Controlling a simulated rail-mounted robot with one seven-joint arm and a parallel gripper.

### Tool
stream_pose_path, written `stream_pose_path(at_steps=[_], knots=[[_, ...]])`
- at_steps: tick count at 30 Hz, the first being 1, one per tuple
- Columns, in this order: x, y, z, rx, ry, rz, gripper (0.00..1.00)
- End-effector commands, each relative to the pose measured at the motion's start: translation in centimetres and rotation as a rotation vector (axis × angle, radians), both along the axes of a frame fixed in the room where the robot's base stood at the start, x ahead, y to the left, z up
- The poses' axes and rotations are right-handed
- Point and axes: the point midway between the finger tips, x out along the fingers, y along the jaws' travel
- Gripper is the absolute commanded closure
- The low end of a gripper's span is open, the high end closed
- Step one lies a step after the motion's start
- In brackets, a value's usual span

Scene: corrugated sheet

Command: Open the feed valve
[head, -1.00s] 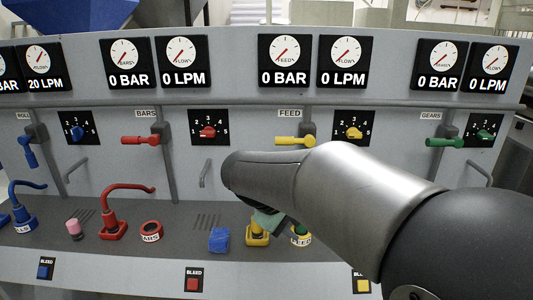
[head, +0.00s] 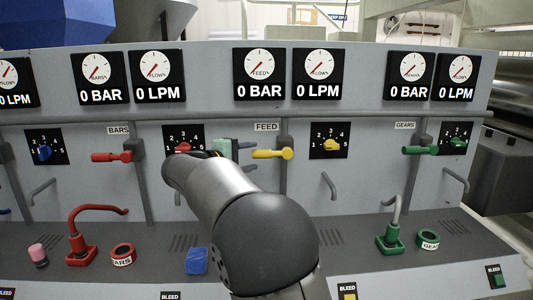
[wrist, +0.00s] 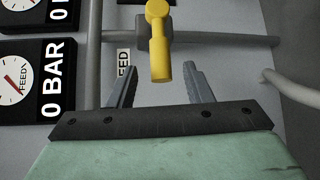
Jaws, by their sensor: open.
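The feed valve is a yellow lever (head: 270,153) under the FEED label, lying horizontal across a grey vertical pipe, its free end pointing left. In the wrist view the same yellow lever (wrist: 158,45) points down toward my gripper. My gripper (wrist: 160,72) is open and empty. Its two grey fingers stand either side of the lever's free end, with clear gaps on both sides and no contact visible. In the head view my gripper's pale green body (head: 223,149) is just left of the lever; my arm hides part of it.
The FEED gauges (head: 262,73) above read 0 BAR and 0 LPM. A yellow dial (head: 331,144) is to the right, a red dial (head: 184,146) behind my wrist. A red lever (head: 112,157) and a green lever (head: 420,150) sit farther off. Grey handles stick out below.

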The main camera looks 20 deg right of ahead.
Motion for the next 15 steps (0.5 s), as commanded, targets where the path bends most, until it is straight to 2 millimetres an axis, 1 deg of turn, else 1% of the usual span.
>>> stream_pose_path(at_steps=[1,3,7,12,15], knots=[[0.6,-1.1,-0.1,0.000,0.001,-0.004,0.54],[1.3,-2.4,-0.3,0.000,0.001,-0.004,0.54],[2.5,-4.3,-0.6,0.000,0.001,-0.003,0.54],[3.5,-5.8,-0.9,0.000,0.001,-0.002,0.54],[3.8,-6.2,-1.0,0.000,-0.001,-0.001,0.54]])
